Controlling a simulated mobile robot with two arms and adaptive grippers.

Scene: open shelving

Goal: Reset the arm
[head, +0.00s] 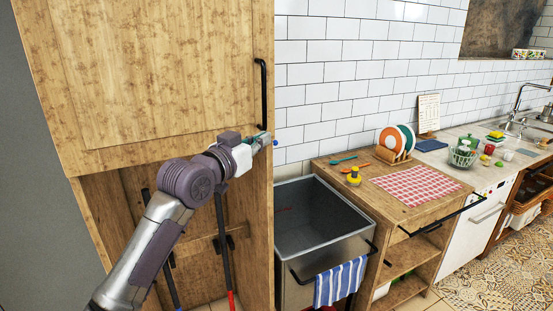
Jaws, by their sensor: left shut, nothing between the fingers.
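My left gripper (265,140) is at the end of my left arm, which comes in from the lower left. It is in front of the right edge of a tall wooden cabinet, just below the black bar handle of the closed upper door (150,70). The gripper is small in the picture and looks shut, with nothing seen between its fingers. The arm is stretched up and to the right, across the open lower part of the cabinet. My right gripper is not in the head view.
Dark poles, one with a red end, stand in the open lower cabinet. A metal bin (320,225) with a striped cloth (340,283) stands to the right. A wooden counter beyond carries a checked cloth (415,184), a plate rack and utensils. Patterned floor shows at lower right.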

